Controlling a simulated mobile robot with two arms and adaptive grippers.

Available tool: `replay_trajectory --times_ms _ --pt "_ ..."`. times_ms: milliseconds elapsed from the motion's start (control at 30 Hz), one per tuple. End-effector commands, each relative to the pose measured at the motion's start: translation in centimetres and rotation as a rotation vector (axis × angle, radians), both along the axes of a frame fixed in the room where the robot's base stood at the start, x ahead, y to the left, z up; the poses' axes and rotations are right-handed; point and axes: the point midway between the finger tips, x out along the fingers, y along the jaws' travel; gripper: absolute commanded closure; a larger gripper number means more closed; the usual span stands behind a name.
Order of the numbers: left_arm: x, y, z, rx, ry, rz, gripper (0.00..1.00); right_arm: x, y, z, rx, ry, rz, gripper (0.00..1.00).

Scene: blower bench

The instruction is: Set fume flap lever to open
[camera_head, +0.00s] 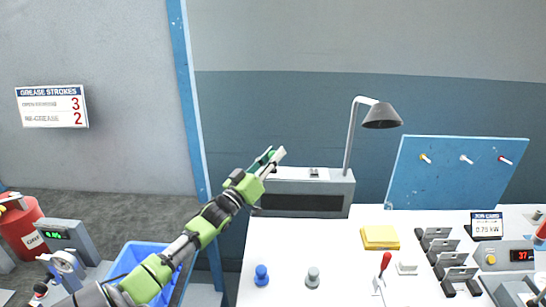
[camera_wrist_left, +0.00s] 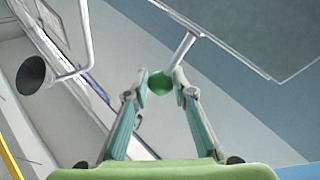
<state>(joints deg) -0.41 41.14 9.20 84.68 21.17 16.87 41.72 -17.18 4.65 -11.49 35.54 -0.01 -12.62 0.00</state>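The fume flap lever shows in the left wrist view as a green ball knob (camera_wrist_left: 160,83) on a pale rod (camera_wrist_left: 181,46) that runs to a grey box. In the head view this looks like the grey box (camera_head: 345,190) with a dark slot, at the back left of the bench. My left gripper (camera_head: 275,156) is at the box's upper left. In the left wrist view the fingertips (camera_wrist_left: 161,80) close in on both sides of the knob and appear to touch it. In the head view the gripper mostly hides the lever. My right gripper is not in view.
A desk lamp (camera_head: 381,116) stands behind the box. A red-handled lever (camera_head: 385,262), a yellow pad (camera_head: 380,238), blue (camera_head: 261,275) and grey (camera_head: 312,277) knobs, and dark switches (camera_head: 436,239) occupy the bench. A blue bin (camera_head: 140,252) is below my left arm.

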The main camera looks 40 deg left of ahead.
Motion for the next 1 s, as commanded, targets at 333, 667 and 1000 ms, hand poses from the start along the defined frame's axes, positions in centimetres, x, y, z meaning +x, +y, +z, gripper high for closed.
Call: replay_trajectory --times_ms 333,667,1000 --pt "0.0 0.0 -0.1 -0.001 0.002 -0.001 0.61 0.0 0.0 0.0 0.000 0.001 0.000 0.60" --pt "-2.7 -0.3 -1.1 0.000 0.005 0.000 0.61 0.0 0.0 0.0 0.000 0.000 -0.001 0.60" --pt "-8.6 -0.7 -2.9 -0.001 0.005 0.000 0.61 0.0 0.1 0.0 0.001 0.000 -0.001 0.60"
